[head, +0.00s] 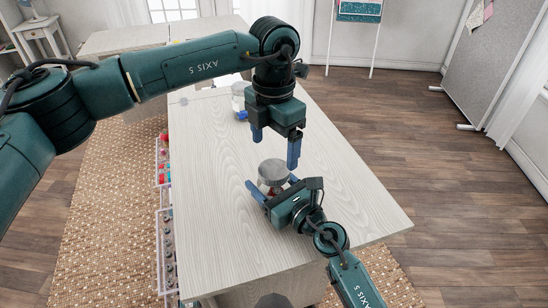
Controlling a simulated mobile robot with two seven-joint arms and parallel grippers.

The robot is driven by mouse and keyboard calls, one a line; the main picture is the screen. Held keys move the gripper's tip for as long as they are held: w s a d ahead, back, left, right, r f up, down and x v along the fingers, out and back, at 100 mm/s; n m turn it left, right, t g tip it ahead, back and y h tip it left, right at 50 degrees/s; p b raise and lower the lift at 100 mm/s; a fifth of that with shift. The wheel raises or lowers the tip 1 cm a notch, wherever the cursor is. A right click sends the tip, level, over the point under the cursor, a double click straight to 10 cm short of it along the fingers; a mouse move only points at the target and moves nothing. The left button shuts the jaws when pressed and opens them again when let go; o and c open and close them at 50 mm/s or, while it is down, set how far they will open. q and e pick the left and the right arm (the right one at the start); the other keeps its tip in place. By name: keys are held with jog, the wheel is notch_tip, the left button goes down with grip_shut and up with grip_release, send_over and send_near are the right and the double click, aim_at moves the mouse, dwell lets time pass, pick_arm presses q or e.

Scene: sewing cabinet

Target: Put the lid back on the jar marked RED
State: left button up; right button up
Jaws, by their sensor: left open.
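A clear jar (265,187) with something red inside stands on the pale wooden cabinet top (340,180). A round grey lid (272,170) lies on top of it; I cannot tell whether it sits fully down. No marking on the jar is readable. My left gripper (275,150) is open and empty just above the lid, fingers pointing down. My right gripper (270,185) reaches in from the front right, its blue fingers on either side of the jar's body, and appears closed on it. Part of the jar is hidden behind this gripper.
A second clear jar (239,97) with blue in it stands farther back, partly behind my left gripper. Clear bins (166,245) with small coloured items run along the cabinet's left side. The top's right and front left are bare.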

pick_arm(q)
notch_tip(320, 180, up, 7)
jog(key=shift+f, duration=0.1)
pick_arm(e)
jog(key=o, duration=2)
jog(key=shift+c, duration=0.2)
jog(key=shift+d, duration=0.1)
jog(key=v, duration=1.2)
jog(key=shift+f, duration=0.15)
pick_arm(q)
jog(key=shift+f, duration=0.25)
pick_arm(e)
jog(key=shift+s+d, duration=0.35)
jog(key=shift+s, duration=0.05)
